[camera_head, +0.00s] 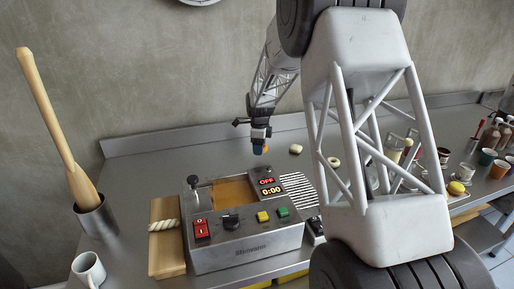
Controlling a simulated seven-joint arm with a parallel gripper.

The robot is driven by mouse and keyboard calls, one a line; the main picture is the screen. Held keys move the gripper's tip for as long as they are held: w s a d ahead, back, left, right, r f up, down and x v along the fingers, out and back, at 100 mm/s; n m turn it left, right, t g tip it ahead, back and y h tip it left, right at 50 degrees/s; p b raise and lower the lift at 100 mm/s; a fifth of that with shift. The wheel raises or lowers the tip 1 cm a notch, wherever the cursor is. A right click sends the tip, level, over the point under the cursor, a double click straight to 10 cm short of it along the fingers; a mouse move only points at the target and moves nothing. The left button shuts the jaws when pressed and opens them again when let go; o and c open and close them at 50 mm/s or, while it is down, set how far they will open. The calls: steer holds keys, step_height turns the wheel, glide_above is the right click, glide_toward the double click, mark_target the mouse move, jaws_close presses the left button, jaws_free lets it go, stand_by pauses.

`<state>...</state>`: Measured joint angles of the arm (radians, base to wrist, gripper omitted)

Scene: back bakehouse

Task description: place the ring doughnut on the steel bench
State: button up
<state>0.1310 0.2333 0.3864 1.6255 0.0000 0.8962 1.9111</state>
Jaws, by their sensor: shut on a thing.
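My gripper (260,141) hangs over the back of the steel bench (165,146), behind the steel machine. It is shut on a small orange thing (261,150), of which only a little shows, with a bit of blue beside it. I cannot tell from this view whether that is a doughnut, nor whether it touches the bench. A pale ring-shaped piece (333,163) lies on the bench to the right, partly beside my arm. A small pale roundish piece (296,149) lies between it and my gripper.
The steel machine (246,249) with buttons, reading OFF and 0:00, stands in front. A wooden board (165,255) with a twisted pastry (164,225) is left of it. A steel pot (95,217) and white mug (88,269) stand farther left. Bottles and cups crowd the right.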

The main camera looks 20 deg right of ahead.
steer(key=shift+w+d+f, duration=0.15)
steer(key=shift+w+d, duration=0.05)
steer(key=shift+w, duration=1.25)
steer(key=shift+w+d+f, duration=0.15)
steer(key=shift+w, duration=1.25)
steer(key=shift+f, duration=1.75)
steer(key=shift+f, duration=0.15)
steer(key=o, duration=0.7)
steer(key=shift+o, duration=0.2)
steer(key=shift+r, duration=0.2)
step_height(320, 180, up, 12)
